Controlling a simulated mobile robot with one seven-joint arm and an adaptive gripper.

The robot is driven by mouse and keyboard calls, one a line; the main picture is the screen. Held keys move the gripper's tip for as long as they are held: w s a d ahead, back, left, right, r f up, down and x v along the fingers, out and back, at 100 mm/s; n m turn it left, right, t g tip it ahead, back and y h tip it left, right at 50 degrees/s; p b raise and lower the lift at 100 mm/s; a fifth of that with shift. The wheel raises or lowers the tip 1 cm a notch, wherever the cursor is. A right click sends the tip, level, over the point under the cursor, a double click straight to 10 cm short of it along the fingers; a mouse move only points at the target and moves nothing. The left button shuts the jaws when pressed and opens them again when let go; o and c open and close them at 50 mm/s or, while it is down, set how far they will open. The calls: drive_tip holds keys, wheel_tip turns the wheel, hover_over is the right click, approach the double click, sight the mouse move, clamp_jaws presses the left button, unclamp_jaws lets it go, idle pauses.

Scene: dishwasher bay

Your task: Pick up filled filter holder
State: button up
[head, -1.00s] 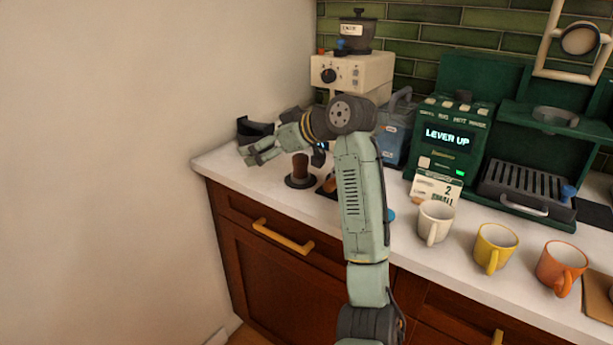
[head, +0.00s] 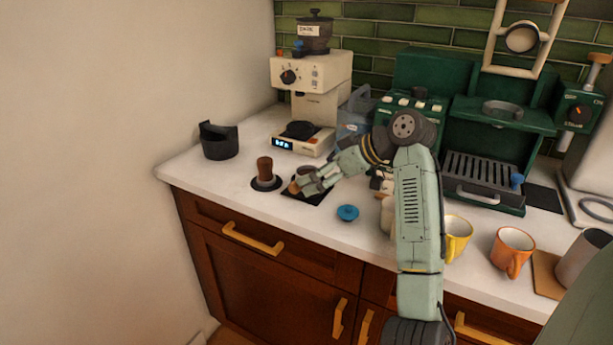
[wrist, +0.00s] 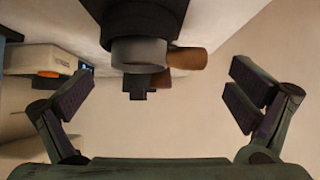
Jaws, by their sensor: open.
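The filter holder, with a brown handle (head: 293,188), is at the black mat (head: 304,197) on the counter; my gripper partly covers it in the head view. In the wrist view the filter holder (wrist: 140,53) shows a grey metal body, dark parts and a brown handle pointing right. It lies at the top middle, between the lines of the two fingers but beyond their tips. My gripper (head: 314,186) is open and empty beside it; both fingers show wide apart in the wrist view (wrist: 165,93). I cannot see what is inside the filter holder.
A brown-handled tamper (head: 265,170) stands just left of the mat. A cream grinder (head: 310,85) is behind, a black bin (head: 219,142) at the left. A blue disc (head: 348,213) lies in front. Cups, such as a yellow one (head: 456,238), stand to the right.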

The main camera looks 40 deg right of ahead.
drive_tip(key=shift+p+x, duration=0.45)
drive_tip(key=shift+x, duration=1.3)
drive_tip(key=shift+r, duration=0.15)
drive_tip(key=c, duration=1.1)
